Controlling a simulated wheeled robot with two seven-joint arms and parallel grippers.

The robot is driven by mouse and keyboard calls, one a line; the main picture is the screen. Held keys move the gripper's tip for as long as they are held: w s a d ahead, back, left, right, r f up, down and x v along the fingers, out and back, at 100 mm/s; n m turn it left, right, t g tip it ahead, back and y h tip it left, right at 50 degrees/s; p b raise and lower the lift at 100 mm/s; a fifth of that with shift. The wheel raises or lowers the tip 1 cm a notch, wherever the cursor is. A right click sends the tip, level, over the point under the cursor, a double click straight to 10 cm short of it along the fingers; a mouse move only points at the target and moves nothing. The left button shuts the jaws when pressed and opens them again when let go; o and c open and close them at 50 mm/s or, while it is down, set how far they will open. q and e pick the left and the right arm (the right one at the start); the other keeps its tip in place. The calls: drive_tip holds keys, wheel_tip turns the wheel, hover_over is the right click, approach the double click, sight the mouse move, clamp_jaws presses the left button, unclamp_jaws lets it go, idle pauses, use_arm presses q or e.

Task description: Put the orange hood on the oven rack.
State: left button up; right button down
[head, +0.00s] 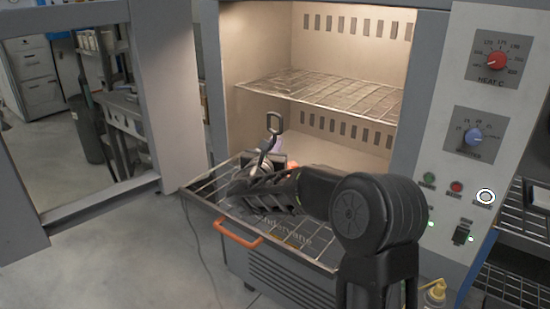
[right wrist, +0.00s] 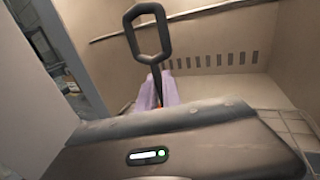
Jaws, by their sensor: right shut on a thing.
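My right gripper (head: 268,146) is shut at the mouth of the oven, above the pulled-out lower wire rack (head: 207,185). A dark loop-shaped piece stands up at its front and also shows in the right wrist view (right wrist: 148,38). A small pale and orange-pink patch (head: 291,164), probably the hood, shows behind the gripper. In the right wrist view a lavender-looking cloth shape (right wrist: 172,90) with a small orange spot lies just beyond the gripper body. Most of the hood is hidden by my arm. My left gripper is not in view.
The upper wire rack (head: 330,88) inside the oven looks empty. An orange handle (head: 238,236) sits at the front of the pulled-out rack. The oven door (head: 165,100) stands open at the left. A control panel (head: 475,140) is at the right.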

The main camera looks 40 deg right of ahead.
drive_tip(key=shift+f, duration=1.8)
drive_tip(key=c, duration=1.5)
unclamp_jaws()
drive_tip(key=shift+a, duration=0.1)
drive_tip(key=b+v, duration=0.1)
drive_tip(key=v, duration=1.1)
